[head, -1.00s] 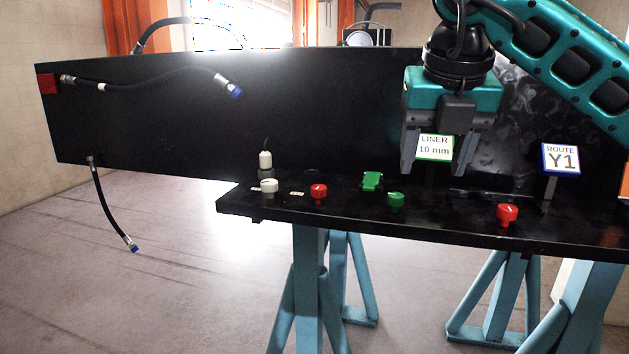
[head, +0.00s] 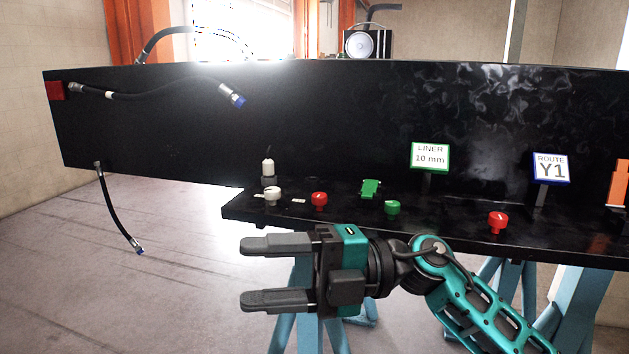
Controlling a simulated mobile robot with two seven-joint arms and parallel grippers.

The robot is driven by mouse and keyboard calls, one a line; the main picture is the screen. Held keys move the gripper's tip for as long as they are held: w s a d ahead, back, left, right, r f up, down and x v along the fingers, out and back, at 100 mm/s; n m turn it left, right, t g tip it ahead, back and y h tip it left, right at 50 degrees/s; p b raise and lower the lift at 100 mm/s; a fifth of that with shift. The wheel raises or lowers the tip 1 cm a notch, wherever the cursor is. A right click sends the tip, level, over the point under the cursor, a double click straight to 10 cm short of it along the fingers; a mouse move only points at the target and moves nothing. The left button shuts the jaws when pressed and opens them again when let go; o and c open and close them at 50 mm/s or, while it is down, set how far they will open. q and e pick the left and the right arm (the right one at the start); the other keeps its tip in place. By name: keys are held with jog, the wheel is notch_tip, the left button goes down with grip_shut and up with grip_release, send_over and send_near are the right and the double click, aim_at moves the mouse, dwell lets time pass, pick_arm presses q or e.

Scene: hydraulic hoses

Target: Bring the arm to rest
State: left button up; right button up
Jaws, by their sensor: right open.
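My right gripper (head: 276,273) is in front of and below the front edge of the black bench. Its two dark fingers point left and stand apart, with nothing between them. The teal forearm comes in from the lower right. My left gripper is not in view.
The black bench (head: 400,232) carries red, green and white knobs, a white-topped fitting (head: 268,168), a LINER 10 mm sign (head: 429,157) and a ROUTE Y1 sign (head: 551,169). Black hoses (head: 160,86) with blue ends hang at the left. Blue stands hold the bench. Floor at left is clear.

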jog(key=w+d+f+m+t+h+p, duration=0.1)
jog(key=w+d+f+m+t+h, duration=0.35)
jog(key=m+t, duration=0.75)
jog(key=w+d+f+m+t+h+p, duration=0.1)
jog(key=w+d+f+m+t+h, duration=0.1)
jog(key=d+f+m+t, duration=0.95)
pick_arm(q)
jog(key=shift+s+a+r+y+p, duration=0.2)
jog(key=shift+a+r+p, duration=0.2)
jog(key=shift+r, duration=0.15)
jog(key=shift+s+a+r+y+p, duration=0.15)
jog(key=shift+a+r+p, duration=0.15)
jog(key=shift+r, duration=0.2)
pick_arm(e)
jog(key=s+d+f+m+g+h, duration=0.3)
jog(key=s+f+m+g+h, duration=0.1)
jog(key=s+f, duration=0.4)
jog(key=s+d+f+m+g+h, duration=0.3)
jog(key=s+f+m+h, duration=0.3)
jog(key=f, duration=0.5)
jog(key=shift+s+d+f+m+g, duration=0.35)
jog(key=shift+s+d+m+g, duration=0.1)
jog(key=shift+s+g, duration=0.45)
